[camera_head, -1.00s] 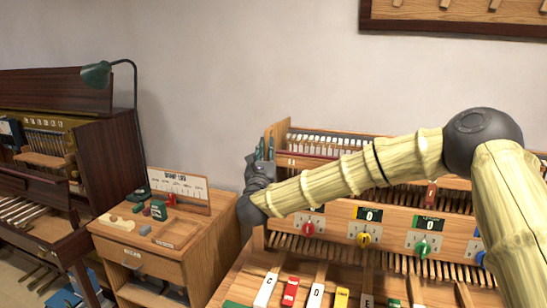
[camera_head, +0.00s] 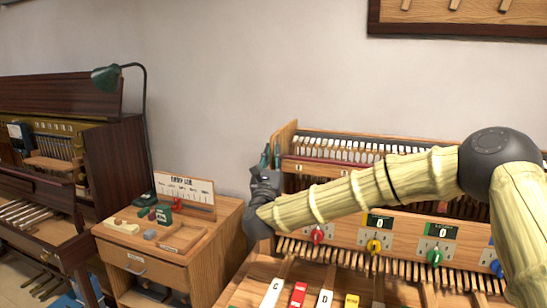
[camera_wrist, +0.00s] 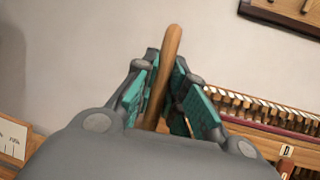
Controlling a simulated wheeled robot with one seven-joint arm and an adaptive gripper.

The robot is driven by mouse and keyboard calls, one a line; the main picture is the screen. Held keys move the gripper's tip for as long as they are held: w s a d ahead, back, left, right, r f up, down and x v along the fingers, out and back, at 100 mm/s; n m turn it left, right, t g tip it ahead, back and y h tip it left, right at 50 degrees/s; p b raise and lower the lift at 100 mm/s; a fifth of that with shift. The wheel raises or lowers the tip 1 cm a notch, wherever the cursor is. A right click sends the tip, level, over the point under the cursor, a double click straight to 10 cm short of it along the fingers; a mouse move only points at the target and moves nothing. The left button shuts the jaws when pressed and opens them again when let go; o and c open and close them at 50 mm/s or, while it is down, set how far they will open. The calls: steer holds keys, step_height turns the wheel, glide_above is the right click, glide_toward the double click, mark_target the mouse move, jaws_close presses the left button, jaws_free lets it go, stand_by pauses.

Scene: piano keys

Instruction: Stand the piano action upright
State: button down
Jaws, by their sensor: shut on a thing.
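The piano action (camera_head: 350,149) is a long wooden frame with a row of white-tipped parts and a dark red rail. It stands at the back of the wooden keyboard unit. I cannot tell how far it tilts. My gripper (camera_head: 271,157) is at its left end, beside the light wooden end panel (camera_head: 286,135). In the wrist view my gripper (camera_wrist: 163,95) has its teal pads shut on a narrow upright wooden piece (camera_wrist: 167,60), which looks like that end panel seen edge-on. The action's row (camera_wrist: 258,108) runs away to the right. My forearm hides part of it.
A front panel holds coloured knobs, including a red one (camera_head: 317,234) and a yellow one (camera_head: 374,246), below the action. Lettered keys lie in front. A wooden cabinet (camera_head: 135,262) with small items stands left, before a dark piano (camera_head: 110,150).

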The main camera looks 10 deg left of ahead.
steer(key=shift+s+a+f, duration=0.1)
steer(key=shift+f, duration=0.25)
steer(key=c, duration=1.7)
jaws_free()
steer(key=shift+c, duration=0.2)
steer(key=shift+o, duration=1.4)
steer(key=shift+s+r, duration=0.1)
steer(key=shift+r, duration=0.1)
steer(key=v, duration=1.2)
